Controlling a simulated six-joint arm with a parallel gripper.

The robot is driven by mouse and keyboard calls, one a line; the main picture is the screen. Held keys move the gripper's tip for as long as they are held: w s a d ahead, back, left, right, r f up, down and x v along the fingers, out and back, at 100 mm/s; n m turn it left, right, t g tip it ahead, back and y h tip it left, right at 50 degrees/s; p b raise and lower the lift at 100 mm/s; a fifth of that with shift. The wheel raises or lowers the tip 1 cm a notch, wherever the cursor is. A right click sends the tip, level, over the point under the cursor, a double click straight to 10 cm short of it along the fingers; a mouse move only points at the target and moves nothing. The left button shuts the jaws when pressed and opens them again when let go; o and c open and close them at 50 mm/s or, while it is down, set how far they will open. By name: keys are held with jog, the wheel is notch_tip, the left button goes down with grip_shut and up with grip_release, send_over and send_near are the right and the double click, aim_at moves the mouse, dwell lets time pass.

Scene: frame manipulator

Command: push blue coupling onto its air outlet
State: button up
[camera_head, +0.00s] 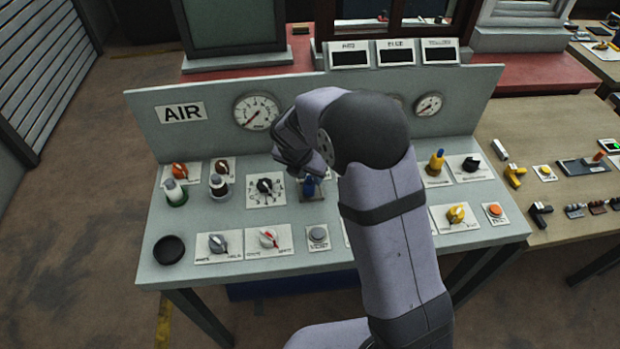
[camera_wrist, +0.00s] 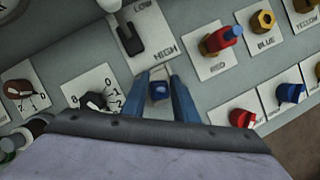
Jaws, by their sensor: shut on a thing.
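My gripper (camera_wrist: 158,80) has two blue fingers, shut on the small dark blue coupling (camera_wrist: 159,91), seen between them in the wrist view. In the head view, my gripper (camera_head: 311,186) is low over the middle of the grey panel, and the arm hides much of what lies behind it. The blue air outlet (camera_wrist: 263,20), a bare brass-coloured fitting on a white plate labelled BLUE, is at the upper right in the wrist view, apart from the coupling. I cannot tell whether the coupling touches the panel.
The RED outlet (camera_wrist: 222,40) carries a red coupling with a blue tip. A black selector (camera_wrist: 96,101) and a LOW/HIGH switch (camera_wrist: 130,38) are near my fingers. Coloured knobs (camera_wrist: 243,118) line the front row.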

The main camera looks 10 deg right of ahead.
notch_tip(320, 180, up, 10)
jog(key=shift+f+b, duration=0.1)
jog(key=shift+b, duration=0.6)
jog(key=shift+c, duration=0.5)
